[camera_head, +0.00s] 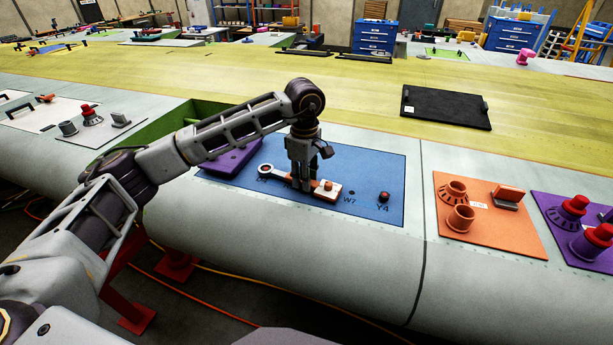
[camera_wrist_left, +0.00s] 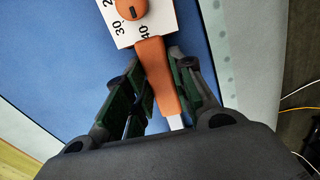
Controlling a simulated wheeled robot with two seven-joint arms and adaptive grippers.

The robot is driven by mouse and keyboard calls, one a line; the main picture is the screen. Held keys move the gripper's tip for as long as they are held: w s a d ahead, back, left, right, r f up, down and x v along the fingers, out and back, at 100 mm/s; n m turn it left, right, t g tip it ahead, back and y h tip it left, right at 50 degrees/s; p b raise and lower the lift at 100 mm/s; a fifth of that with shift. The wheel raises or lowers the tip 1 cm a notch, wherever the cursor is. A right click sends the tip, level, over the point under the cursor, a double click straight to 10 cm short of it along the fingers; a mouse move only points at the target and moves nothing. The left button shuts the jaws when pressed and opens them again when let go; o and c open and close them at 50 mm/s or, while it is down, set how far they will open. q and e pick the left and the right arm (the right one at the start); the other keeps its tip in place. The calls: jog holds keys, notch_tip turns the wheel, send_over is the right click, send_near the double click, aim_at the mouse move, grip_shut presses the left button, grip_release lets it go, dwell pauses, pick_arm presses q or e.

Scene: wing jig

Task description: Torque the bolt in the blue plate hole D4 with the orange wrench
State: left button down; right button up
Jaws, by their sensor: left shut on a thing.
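The orange wrench lies low over the blue plate (camera_head: 375,170), its pale ring end at left and its white dial end (camera_head: 328,190) at right. In the left wrist view the orange handle (camera_wrist_left: 156,75) runs between my fingers, with a white scale and orange knob (camera_wrist_left: 131,9) beyond. My left gripper (camera_head: 300,182) points down and is shut on the handle. The ring end (camera_head: 265,170) sits over the plate's left part. The label beside it is too small to read, and I cannot tell whether a bolt is inside. My right gripper is out of view.
A red-topped bolt (camera_head: 384,195) stands at the mark Y4, right of an empty-looking hole (camera_head: 352,191) at W7. An orange plate (camera_head: 490,215) with sockets stands right. A black tray (camera_head: 445,107) lies behind.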

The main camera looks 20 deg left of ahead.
aim_at(289, 199)
pick_arm(q)
jog(key=shift+s+m, duration=0.3)
jog(key=shift+s, duration=0.1)
jog(key=shift+s+a+f+m+b, duration=0.1)
jog(key=shift+s+a+m+b, duration=0.1)
jog(key=shift+s+m+b, duration=0.35)
jog(key=shift+s+a+f+m+b, duration=0.1)
jog(key=shift+s+a+m+b, duration=0.1)
jog(key=shift+s+m+b, duration=0.3)
jog(key=shift+s+r, duration=0.1)
jog(key=shift+s, duration=0.05)
jog(key=shift+s+a+m, duration=0.1)
jog(key=shift+m, duration=0.15)
jog(key=shift+s+a+m+b, duration=0.35)
jog(key=shift+s+m+b, duration=0.15)
jog(key=shift+s+m, duration=0.05)
jog(key=shift+s+a+m+b, duration=0.3)
jog(key=shift+s+m+b, duration=0.15)
jog(key=shift+s+m, duration=0.1)
jog(key=shift+a, duration=0.1)
